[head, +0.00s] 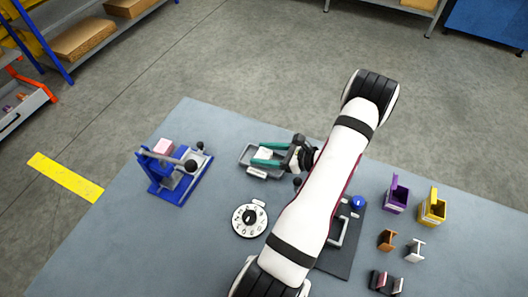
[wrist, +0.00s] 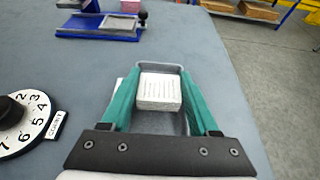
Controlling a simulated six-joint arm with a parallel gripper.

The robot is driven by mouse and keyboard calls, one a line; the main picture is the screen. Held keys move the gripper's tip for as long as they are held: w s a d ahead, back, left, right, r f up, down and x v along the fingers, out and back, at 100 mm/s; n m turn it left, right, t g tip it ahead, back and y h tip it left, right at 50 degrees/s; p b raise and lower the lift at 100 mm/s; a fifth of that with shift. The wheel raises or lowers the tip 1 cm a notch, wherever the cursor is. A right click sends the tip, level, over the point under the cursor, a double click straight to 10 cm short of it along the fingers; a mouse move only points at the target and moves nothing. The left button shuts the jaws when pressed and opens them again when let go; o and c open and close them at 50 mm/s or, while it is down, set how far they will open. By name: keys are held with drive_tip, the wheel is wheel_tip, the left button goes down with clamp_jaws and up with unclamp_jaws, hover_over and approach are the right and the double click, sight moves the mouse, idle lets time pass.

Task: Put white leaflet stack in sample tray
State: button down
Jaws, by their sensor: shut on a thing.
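My gripper (head: 262,155) has teal fingers and is shut on the white leaflet stack (wrist: 159,91), a small block with printed lines on top. In the wrist view the stack sits between the two fingertips (wrist: 159,82). The grey sample tray (wrist: 166,68) shows around and under the stack, its rim visible beyond it. In the head view the stack (head: 265,153) is over the tray (head: 258,173), partly covered by the fingers. I cannot tell whether the stack touches the tray floor.
A blue fixture (head: 172,188) with a pink block (head: 163,147) stands left of the tray. A white numbered dial (head: 249,220) lies nearer. Purple (head: 396,196) and yellow (head: 433,208) holders and small parts stand at right, beyond my arm. Table left of the dial is clear.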

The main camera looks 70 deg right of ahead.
drive_tip(key=shift+f, duration=0.25)
drive_tip(key=shift+f, duration=0.25)
drive_tip(key=shift+c, duration=0.7)
unclamp_jaws()
drive_tip(key=shift+r, duration=0.4)
drive_tip(key=v, duration=1.2)
drive_tip(key=shift+s+r, duration=0.1)
drive_tip(key=shift+r, duration=0.15)
